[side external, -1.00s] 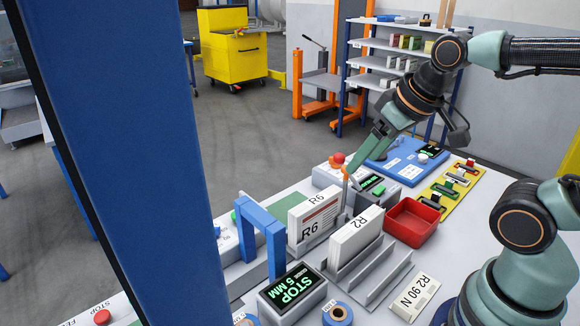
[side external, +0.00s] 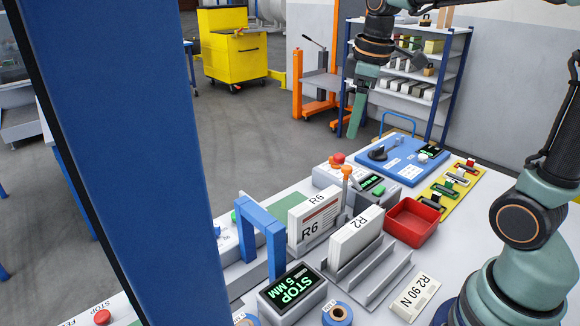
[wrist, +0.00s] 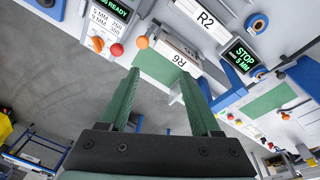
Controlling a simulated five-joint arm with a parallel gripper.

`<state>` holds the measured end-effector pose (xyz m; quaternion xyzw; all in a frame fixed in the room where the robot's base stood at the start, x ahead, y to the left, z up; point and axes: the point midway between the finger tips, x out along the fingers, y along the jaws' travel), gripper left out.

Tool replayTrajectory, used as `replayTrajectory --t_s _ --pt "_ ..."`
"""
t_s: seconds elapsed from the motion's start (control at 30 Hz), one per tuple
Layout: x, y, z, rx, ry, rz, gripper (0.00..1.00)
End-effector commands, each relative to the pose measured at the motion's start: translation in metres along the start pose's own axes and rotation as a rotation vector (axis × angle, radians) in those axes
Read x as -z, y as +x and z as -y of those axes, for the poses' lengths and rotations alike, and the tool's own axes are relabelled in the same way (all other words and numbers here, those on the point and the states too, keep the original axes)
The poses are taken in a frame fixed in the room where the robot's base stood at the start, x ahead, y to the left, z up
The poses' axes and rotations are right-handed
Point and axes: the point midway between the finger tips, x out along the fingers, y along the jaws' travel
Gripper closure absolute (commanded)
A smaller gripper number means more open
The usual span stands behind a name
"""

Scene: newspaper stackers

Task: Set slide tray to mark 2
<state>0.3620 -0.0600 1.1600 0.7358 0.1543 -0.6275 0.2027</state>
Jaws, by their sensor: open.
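My gripper (side external: 354,122) is raised above the back of the bench, clear of everything. In the wrist view my gripper (wrist: 160,73) has its two green fingers apart with nothing between them. An orange knob (side external: 347,171) on a stem stands behind the white R6 block (side external: 314,219); the knob also shows in the wrist view (wrist: 142,42). I cannot tell for certain which part is the slide tray, and no mark 2 is readable. The green bed (wrist: 274,101) runs under the blue arch (side external: 262,228).
A control box (side external: 372,184) with a red button, a blue panel (side external: 391,158) and a red bin (side external: 411,222) stand at the back right. White R2 blocks (side external: 355,236) sit in a grey rack. The display (side external: 293,288) reads STOP 5 MM. A blue post blocks the left view.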

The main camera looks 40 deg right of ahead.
Motion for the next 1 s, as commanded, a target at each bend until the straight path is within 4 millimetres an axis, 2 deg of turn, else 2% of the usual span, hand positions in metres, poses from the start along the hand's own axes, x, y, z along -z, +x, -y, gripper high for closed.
replayTrajectory --t_s 0.1,0.33,0.57,1.0 --pt "0.006 0.009 -0.025 0.049 -0.112 0.06 0.36" --pt "0.01 0.02 -0.051 0.114 -0.251 0.112 0.36" --pt "0.008 0.033 -0.052 0.127 -0.274 0.119 0.36" --pt "-0.002 0.111 -0.043 0.126 -0.272 0.119 0.36"
